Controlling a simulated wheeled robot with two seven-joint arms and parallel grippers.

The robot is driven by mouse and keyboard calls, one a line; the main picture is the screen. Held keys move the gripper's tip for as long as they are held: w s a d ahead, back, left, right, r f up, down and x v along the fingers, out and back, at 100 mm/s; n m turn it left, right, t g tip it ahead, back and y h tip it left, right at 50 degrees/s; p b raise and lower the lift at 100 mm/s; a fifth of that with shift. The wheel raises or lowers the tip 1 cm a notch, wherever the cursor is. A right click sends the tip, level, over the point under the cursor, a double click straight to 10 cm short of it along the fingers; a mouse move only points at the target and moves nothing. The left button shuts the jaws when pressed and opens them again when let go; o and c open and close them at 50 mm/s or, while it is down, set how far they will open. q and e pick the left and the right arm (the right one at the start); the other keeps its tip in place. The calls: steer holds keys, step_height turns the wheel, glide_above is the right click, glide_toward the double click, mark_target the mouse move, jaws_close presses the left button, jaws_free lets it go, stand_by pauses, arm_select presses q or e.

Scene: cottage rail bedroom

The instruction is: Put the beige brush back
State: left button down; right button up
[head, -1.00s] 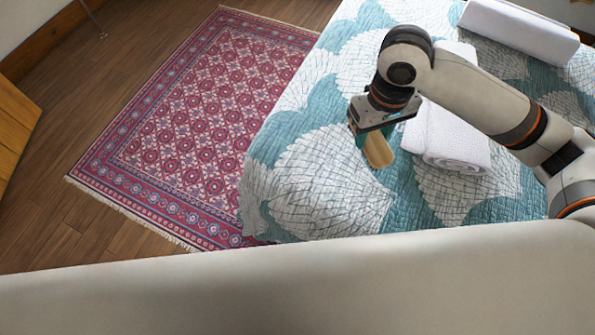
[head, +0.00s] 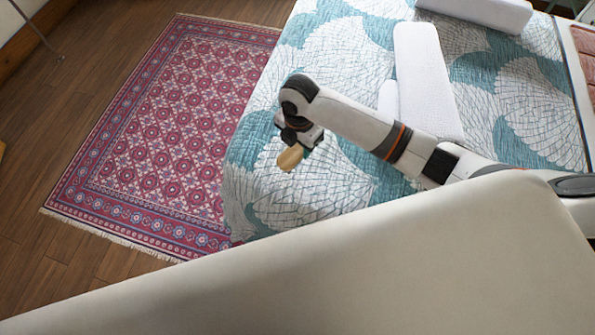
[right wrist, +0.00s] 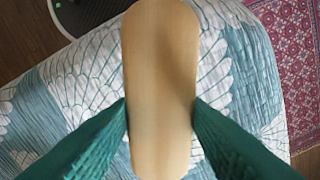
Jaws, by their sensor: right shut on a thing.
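The beige brush (head: 290,158) is held by my right gripper (head: 296,145), above the near left corner of the bed (head: 330,185). In the right wrist view the brush (right wrist: 160,80) shows as a long, smooth, rounded beige piece between two green fingers, which press on its sides. The bed cover lies below it. The underside of the brush is hidden. My left gripper is not in the head view.
A red patterned rug (head: 170,130) covers the wooden floor left of the bed. A large pale surface of mine fills the front.

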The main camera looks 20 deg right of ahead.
mark_target(298, 156)
steer(key=shift+n, duration=0.3)
step_height(298, 156, down, 5)
steer(key=shift+f, duration=0.2)
step_height(298, 156, down, 5)
steer(key=shift+f, duration=0.2)
steer(key=o, duration=1)
steer(key=shift+r, duration=0.15)
